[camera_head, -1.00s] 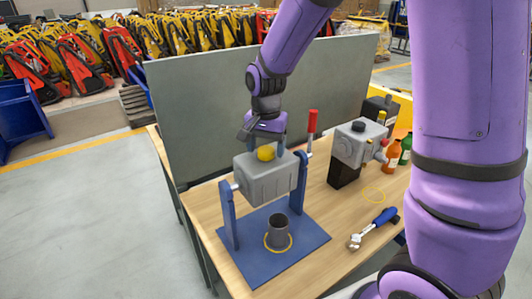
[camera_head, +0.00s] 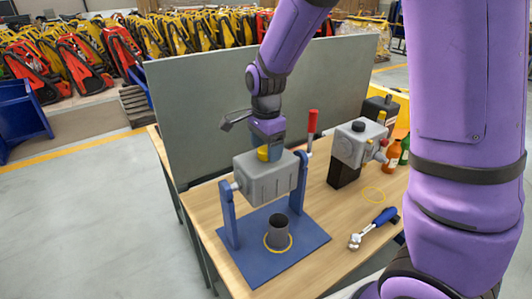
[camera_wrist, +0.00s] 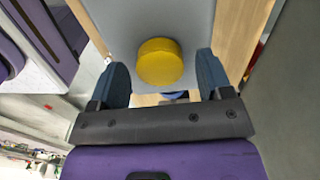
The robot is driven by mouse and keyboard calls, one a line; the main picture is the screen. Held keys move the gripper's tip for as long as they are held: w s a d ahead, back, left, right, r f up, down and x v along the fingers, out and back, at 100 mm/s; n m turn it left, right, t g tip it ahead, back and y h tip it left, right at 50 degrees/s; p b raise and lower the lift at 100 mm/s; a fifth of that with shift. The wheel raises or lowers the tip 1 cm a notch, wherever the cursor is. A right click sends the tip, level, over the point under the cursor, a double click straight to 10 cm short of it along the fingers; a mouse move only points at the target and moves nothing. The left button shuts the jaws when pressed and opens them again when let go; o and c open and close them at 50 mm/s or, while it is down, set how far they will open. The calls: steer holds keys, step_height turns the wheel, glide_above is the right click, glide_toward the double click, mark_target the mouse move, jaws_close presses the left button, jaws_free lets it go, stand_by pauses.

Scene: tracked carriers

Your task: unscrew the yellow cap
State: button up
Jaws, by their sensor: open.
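The yellow cap (camera_head: 263,153) sits on top of a grey box-shaped tank (camera_head: 265,181) held between two blue uprights on a blue base plate (camera_head: 300,239). In the wrist view the round cap (camera_wrist: 160,62) lies between and slightly beyond the two blue fingers of my gripper (camera_wrist: 162,78), with a gap on each side. My gripper (camera_head: 268,152) is open at the cap from above, and its near finger partly hides the cap in the head view. I cannot see any contact.
A red-handled lever (camera_head: 312,122) rises beside the right upright. A dark cup (camera_head: 278,230) stands on the base plate below the tank. A second grey unit (camera_head: 357,146), bottles (camera_head: 392,155) and a blue-handled tool (camera_head: 375,228) are to the right. A grey panel (camera_head: 200,120) stands behind.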

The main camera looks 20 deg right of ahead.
steer(key=c, duration=0.8)
steer(key=n, duration=0.4)
steer(key=shift+n, duration=0.3)
steer(key=n, duration=0.5)
steer(key=n, duration=0.7)
steer(key=shift+n, duration=1.5)
